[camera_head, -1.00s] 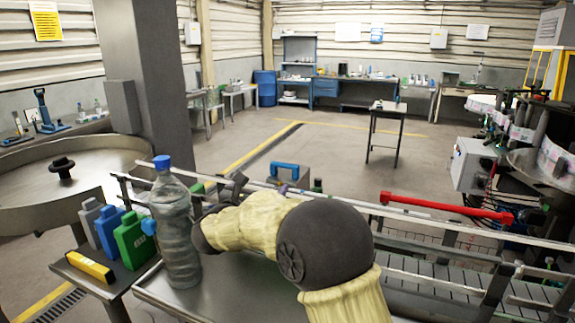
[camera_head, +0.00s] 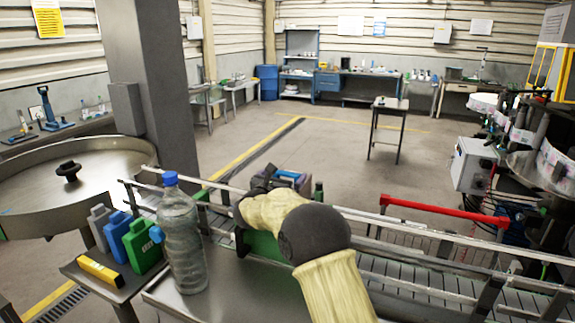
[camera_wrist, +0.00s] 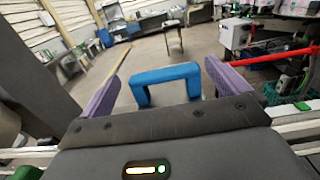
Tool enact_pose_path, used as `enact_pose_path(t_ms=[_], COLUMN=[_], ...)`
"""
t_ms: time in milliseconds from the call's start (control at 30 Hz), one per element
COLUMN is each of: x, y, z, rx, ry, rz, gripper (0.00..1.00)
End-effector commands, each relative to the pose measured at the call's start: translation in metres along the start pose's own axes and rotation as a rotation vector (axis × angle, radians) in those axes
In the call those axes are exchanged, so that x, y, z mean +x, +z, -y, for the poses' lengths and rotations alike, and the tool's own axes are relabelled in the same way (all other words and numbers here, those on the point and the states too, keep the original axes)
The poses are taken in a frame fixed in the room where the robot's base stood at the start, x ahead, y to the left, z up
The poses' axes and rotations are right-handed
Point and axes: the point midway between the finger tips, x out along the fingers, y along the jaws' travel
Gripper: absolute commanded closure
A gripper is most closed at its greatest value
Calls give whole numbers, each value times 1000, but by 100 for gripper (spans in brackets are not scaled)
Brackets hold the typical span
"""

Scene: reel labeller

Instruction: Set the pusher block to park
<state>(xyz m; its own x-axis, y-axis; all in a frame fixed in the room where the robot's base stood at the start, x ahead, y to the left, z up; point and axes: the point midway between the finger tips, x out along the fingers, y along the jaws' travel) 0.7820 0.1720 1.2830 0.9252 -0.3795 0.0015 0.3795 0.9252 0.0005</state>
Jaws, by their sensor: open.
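In the wrist view, a blue arch-shaped handle (camera_wrist: 165,80) stands ahead of my gripper, in the gap between its jaws. It looks like the handle of the pusher block, but I cannot see the block's body there. My gripper (camera_wrist: 162,58) is open, with one purple finger on each side of the handle and visible space on both sides. In the head view, my gripper (camera_head: 278,180) is at the conveyor's far rail, and my arm hides most of the handle. No park mark can be made out.
A water bottle (camera_head: 182,238) stands on the steel table left of my arm, near several coloured jugs (camera_head: 138,243). A red bar (camera_head: 440,209) lies along the conveyor rail at the right. A round steel table (camera_head: 60,205) stands at the left.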

Motion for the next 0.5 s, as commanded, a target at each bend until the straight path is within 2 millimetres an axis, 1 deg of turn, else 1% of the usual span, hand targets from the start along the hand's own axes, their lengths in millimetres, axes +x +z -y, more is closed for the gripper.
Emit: enact_pose_path(t_ms=[33, 200, 333, 500], x=[11, 33, 40, 40], y=[3, 2, 1, -1], z=[3, 4, 2, -1], rx=[-1, -2, -1, -1], ry=[-5, -6, -4, 1], rz=[0, -1, 0, 0], gripper=[0, 0, 0, 0])
